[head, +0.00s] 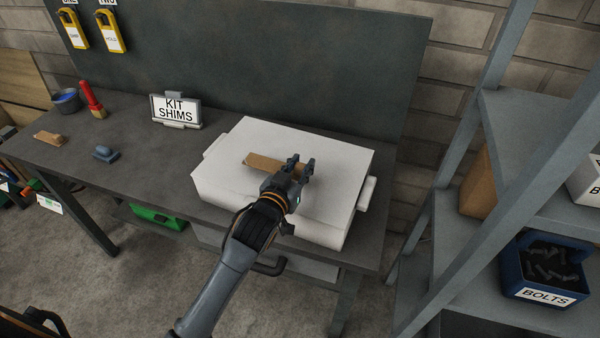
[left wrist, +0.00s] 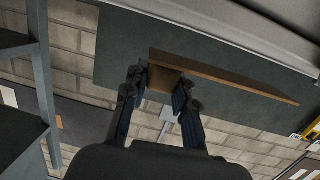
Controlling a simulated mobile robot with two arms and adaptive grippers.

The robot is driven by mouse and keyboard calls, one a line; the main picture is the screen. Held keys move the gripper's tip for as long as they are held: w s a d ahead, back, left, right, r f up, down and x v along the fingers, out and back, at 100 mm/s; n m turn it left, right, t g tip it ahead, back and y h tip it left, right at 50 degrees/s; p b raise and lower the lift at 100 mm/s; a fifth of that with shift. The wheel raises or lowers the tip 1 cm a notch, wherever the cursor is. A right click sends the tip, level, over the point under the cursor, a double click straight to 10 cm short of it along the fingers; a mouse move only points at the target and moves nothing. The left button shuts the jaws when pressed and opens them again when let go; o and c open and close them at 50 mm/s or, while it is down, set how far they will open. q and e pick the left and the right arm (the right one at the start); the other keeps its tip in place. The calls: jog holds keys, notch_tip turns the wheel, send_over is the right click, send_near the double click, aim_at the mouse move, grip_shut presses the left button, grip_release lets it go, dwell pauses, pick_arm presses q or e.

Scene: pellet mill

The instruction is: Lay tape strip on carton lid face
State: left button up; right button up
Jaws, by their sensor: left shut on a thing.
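The tape strip (head: 262,162) is a flat brown piece over the top of a white carton. My left gripper (head: 296,172) is shut on one end of it, and the strip sticks out to the left. In the left wrist view the strip (left wrist: 220,75) runs between the fingers of my left gripper (left wrist: 162,92) and out to the right. The carton's white lid face (head: 325,153) is flat and lies just below the gripper and strip. I cannot tell whether the strip touches it. The gripper and forearm hide part of the lid and the carton's front. My right gripper is not in view.
The carton stands on a dark bench (head: 140,150) before a dark backboard (head: 270,60). A "KIT SHIMS" sign (head: 176,109), a red-handled brush (head: 93,98), a blue bowl (head: 66,100) and small blocks stand left. A metal shelf (head: 530,120) with a blue bolts bin (head: 540,285) stands right.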

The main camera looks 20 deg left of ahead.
aim_at(300, 175)
pick_arm(q)
notch_tip(300, 175, down, 2)
jog(key=shift+s+f+p, duration=0.1)
jog(key=shift+f+p, duration=0.05)
jog(key=shift+p, duration=0.2)
jog(key=shift+f, duration=0.45)
jog(key=o, duration=0.9)
jog(key=shift+r, duration=0.1)
jog(key=shift+o, duration=0.2)
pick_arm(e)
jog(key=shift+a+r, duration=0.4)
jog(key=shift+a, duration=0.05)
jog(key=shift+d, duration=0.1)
